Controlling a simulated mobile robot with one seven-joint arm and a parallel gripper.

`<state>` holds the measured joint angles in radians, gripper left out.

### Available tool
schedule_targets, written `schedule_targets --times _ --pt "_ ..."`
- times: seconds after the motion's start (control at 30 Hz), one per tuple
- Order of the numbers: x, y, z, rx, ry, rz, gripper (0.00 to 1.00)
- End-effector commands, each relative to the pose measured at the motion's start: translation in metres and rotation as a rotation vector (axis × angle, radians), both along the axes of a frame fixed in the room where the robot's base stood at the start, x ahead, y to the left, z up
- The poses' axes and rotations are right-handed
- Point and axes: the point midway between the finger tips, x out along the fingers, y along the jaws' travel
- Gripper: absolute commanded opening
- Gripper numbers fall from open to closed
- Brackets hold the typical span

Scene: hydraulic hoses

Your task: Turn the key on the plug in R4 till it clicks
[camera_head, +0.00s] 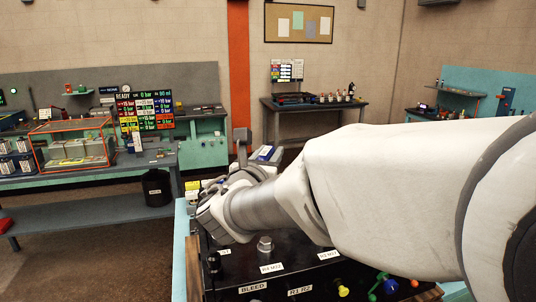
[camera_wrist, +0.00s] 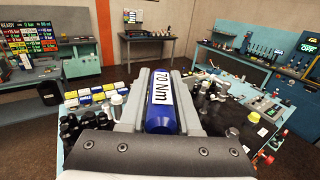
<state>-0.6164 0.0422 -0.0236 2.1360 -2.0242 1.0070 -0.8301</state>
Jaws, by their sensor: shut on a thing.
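My gripper (camera_wrist: 162,78) is shut on a blue key (camera_wrist: 160,118), a thick handle with a white label reading 70 Nm. The key sits between the two grey fingers in the wrist view. In the head view my gripper (camera_head: 222,200) is over the far left part of a black panel (camera_head: 228,268). A grey hex-topped plug (camera_head: 265,246) stands on that panel just behind a white label that seems to begin with R4 (camera_head: 271,267). In the head view my gripper appears up and left of this plug. The key's working end is hidden, so I cannot tell whether it touches any plug.
Other labels on the panel read BLEED (camera_head: 252,287) and R1 R2 (camera_head: 300,291). Coloured knobs (camera_head: 380,286) stand at its front right. Several dark and pale fittings (camera_wrist: 230,105) crowd the bench right of my fingers. A bench with an orange-framed case (camera_head: 75,145) stands at left.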

Motion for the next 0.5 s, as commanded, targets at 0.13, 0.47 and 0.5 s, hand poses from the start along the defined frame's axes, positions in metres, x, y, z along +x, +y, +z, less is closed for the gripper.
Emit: schedule_targets --times 0.13,0.47,0.5 --pt "0.0 0.0 -0.007 0.001 -0.001 0.0 0.0" --pt "0.0 0.0 -0.039 0.0 -0.002 0.0 0.0" --pt "0.0 0.0 -0.042 0.0 -0.002 0.0 0.0"
